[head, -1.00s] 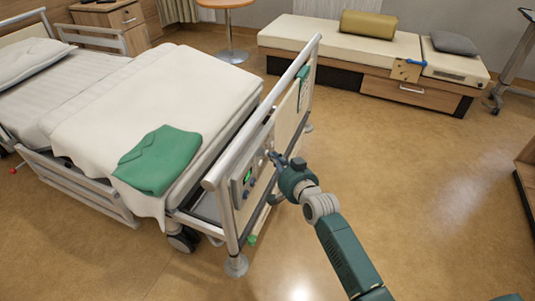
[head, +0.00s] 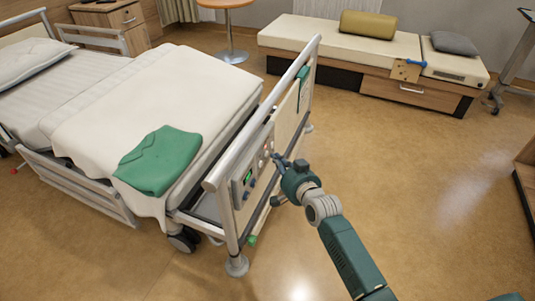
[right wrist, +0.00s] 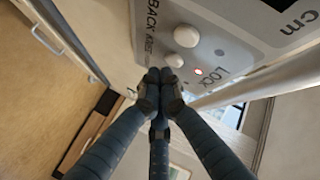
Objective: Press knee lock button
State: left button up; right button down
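The control panel (head: 247,178) is on the outer face of the bed's footboard. In the right wrist view the panel (right wrist: 222,50) shows a larger white round button (right wrist: 187,36) and a smaller white one (right wrist: 174,60). A red light (right wrist: 198,72) glows beside the word LOCK. The word BACK shows at the left; the smaller lettering is hard to read. My right gripper (head: 277,159) is at the panel's right part; its fingers are together and empty in the right wrist view (right wrist: 160,76). The fingertips are just below the smaller button, apparently apart from it. My left gripper is not in view.
The bed carries a cream blanket (head: 190,90) and a folded green cloth (head: 158,160). A footboard rail (head: 265,120) rises beside the panel. A bench (head: 340,45) with cushions stands at the back. The floor to the right (head: 430,200) is clear.

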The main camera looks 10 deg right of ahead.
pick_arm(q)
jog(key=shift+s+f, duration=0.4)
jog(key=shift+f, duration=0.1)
pick_arm(e)
jog(key=shift+s+d, duration=0.15)
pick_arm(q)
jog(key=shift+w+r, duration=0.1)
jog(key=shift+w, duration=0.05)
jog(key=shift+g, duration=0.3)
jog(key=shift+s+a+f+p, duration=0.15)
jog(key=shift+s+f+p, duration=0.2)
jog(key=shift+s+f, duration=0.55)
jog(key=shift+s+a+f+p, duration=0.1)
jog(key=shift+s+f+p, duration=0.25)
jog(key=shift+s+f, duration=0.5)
pick_arm(e)
jog(key=shift+s+d, duration=0.7)
jog(key=shift+d, duration=0.35)
jog(key=shift+s+d, duration=0.7)
jog(key=shift+d, duration=0.35)
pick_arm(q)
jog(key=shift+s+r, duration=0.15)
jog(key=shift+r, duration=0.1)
